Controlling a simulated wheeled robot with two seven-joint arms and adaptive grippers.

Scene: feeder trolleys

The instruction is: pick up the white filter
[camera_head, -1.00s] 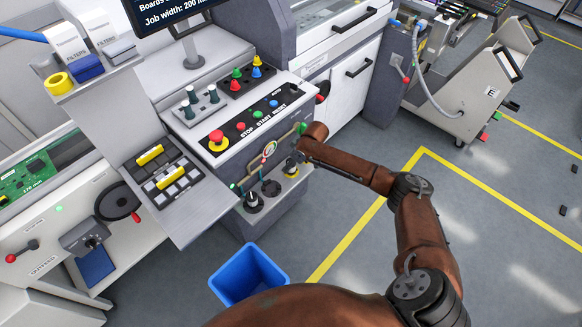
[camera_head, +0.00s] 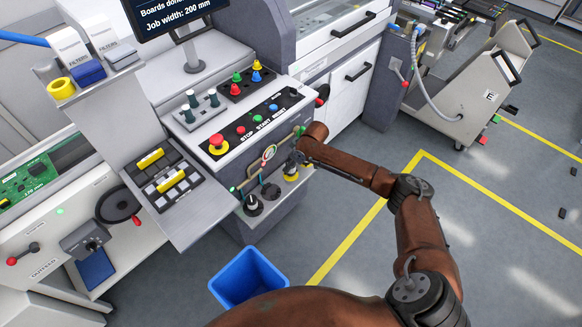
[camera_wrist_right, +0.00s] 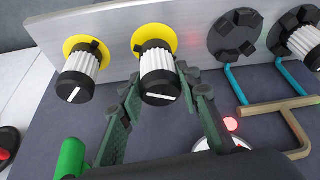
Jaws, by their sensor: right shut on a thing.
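A white ribbed filter with a black cap (camera_wrist_right: 155,62) sits at a yellow ring on a grey plate in the right wrist view. My right gripper (camera_wrist_right: 158,82) has its green-padded fingers on both sides of this filter, shut on it. I cannot tell whether it is still seated in the ring. A similar white filter (camera_wrist_right: 84,62) sits in another yellow ring to the left, and another (camera_wrist_right: 306,44) is partly cut off at the right edge. In the head view my right gripper (camera_head: 292,158) is at the lower front of the control panel, mostly hidden. My left gripper is not in view.
An empty black socket (camera_wrist_right: 236,36) is on the plate. Teal and tan pipes (camera_wrist_right: 275,108) run below it, near the right finger. A green cylinder (camera_wrist_right: 72,158) is at lower left. A blue bin (camera_head: 248,277) stands on the floor below the panel (camera_head: 240,135).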

